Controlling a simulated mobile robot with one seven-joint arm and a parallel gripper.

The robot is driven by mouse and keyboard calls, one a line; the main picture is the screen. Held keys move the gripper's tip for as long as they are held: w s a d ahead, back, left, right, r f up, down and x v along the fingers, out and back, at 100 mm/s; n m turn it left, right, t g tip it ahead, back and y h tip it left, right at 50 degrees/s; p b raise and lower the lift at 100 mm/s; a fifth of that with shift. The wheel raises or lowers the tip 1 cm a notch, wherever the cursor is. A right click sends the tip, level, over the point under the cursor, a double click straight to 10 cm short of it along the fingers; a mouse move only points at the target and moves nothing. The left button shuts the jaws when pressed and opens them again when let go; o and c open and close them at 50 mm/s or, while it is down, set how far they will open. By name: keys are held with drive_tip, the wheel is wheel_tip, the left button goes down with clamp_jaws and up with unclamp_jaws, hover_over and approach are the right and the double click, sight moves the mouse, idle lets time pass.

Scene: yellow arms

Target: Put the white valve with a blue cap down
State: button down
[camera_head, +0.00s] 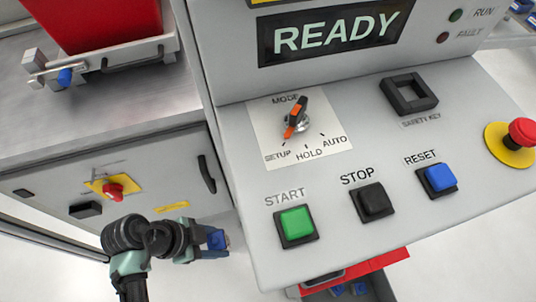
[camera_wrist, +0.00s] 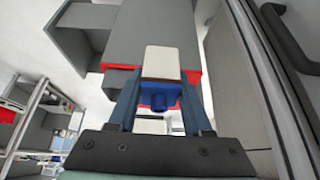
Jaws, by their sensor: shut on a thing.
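The white valve (camera_wrist: 163,62) with a blue cap (camera_wrist: 160,92) shows in the wrist view, between the two blue fingers of my gripper (camera_wrist: 160,103). The fingers are shut on it, with the blue cap toward my palm and the white part pointing away. In the head view my gripper (camera_head: 220,241) is at the lower middle, left of the control panel and in front of the grey cabinet. There the valve is small and mostly hidden by the fingers.
The control panel (camera_head: 362,225) with a green START button fills the right. A grey cabinet (camera_head: 40,187) with a black handle (camera_head: 206,173) stands left. A red bin (camera_head: 95,22) sits on the metal top. A red-edged container (camera_head: 388,258) shows below the panel.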

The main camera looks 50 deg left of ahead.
drive_tip(key=w+d+f, duration=0.1)
drive_tip(key=w+d, duration=0.1)
drive_tip(key=w, duration=0.4)
drive_tip(key=w+d+f+t, duration=0.1)
drive_tip(key=w+d+f, duration=0.1)
drive_tip(key=w, duration=0.4)
drive_tip(key=w+d+f+t, duration=0.1)
drive_tip(key=w+d, duration=0.1)
drive_tip(key=w, duration=0.4)
drive_tip(key=shift+w+d+f+h+b, duration=0.3)
drive_tip(key=shift+w+d+h+b, duration=0.05)
drive_tip(key=shift+d+h, duration=0.05)
drive_tip(key=shift+w+f, duration=0.15)
drive_tip(key=shift+f, duration=0.4)
drive_tip(key=shift+w+d+f+b, duration=0.15)
drive_tip(key=shift+f+b, duration=0.2)
drive_tip(key=shift+f, duration=0.35)
drive_tip(key=shift+w+r+g+p, duration=0.3)
drive_tip(key=shift+r+g+p, duration=0.1)
drive_tip(key=shift+p, duration=0.1)
drive_tip(key=shift+w+d+g+y+p, duration=0.1)
drive_tip(key=shift+w+g+y+p, duration=0.2)
drive_tip(key=shift+g, duration=0.3)
drive_tip(key=shift+w+d+g+y+p, duration=0.1)
drive_tip(key=shift+w+g+y+p, duration=0.15)
drive_tip(key=shift+g, duration=0.35)
drive_tip(key=shift+s+f+b, duration=0.15)
drive_tip(key=shift+f+b, duration=0.25)
drive_tip(key=shift+f, duration=0.6)
